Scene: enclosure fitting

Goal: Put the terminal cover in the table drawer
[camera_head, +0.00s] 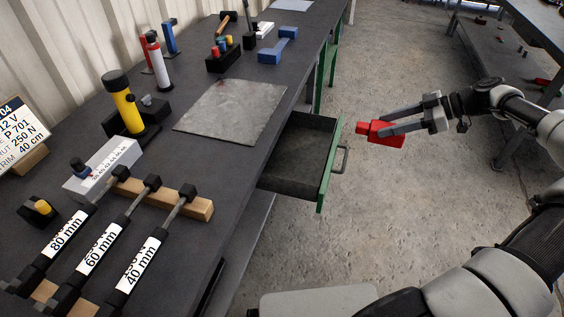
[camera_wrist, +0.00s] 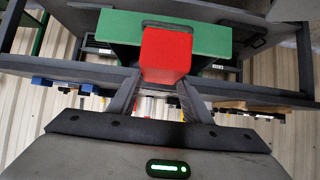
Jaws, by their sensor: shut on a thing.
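The terminal cover (camera_head: 385,135) is a small red block-shaped piece held between the fingers of my gripper (camera_head: 402,129). It also shows in the wrist view (camera_wrist: 166,54), between the two fingertips (camera_wrist: 158,78). My gripper is shut on it, in the air to the right of the table drawer. The table drawer (camera_head: 325,180) is pulled open, with a green front, a handle on its outer face and a dark inside that looks empty. Its green front also shows in the wrist view (camera_wrist: 118,25), behind the red cover.
The dark workbench (camera_head: 195,205) carries a metal sheet (camera_head: 232,111), a yellow cylinder (camera_head: 126,105), a blue bracket (camera_head: 278,47) and several labelled tools on wooden rests. Another table (camera_head: 500,60) stands at the upper right. Concrete floor between them is clear.

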